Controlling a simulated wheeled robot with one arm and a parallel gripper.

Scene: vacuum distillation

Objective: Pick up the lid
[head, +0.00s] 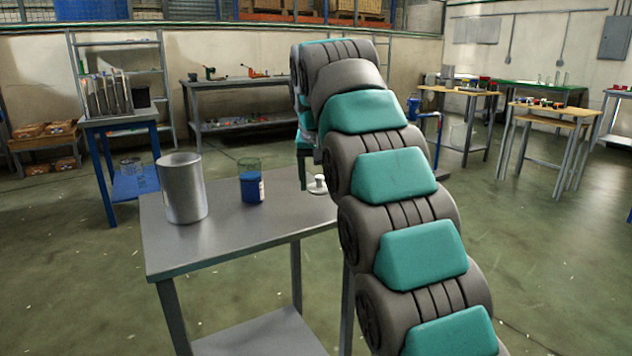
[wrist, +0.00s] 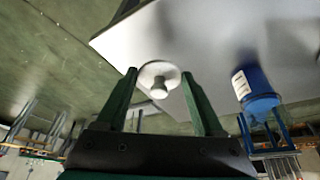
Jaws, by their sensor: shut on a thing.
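The lid is a pale round disc with a small knob. In the head view the lid (head: 318,186) shows at the right end of the grey table, partly hidden by my arm. In the wrist view the lid (wrist: 160,75) is between the tips of my gripper's two green fingers (wrist: 159,74), with its knob toward the camera. My gripper is shut on the lid, with the fingers at opposite sides of its disc. I cannot tell whether the lid touches the tabletop. In the head view my arm hides most of the gripper.
On the grey table (head: 245,235) stand a metal cylinder (head: 184,190) and a glass beaker with a blue lower part (head: 252,183), left of the lid. The blue container (wrist: 256,90) also shows in the wrist view. The table's front is clear. Other benches stand farther back.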

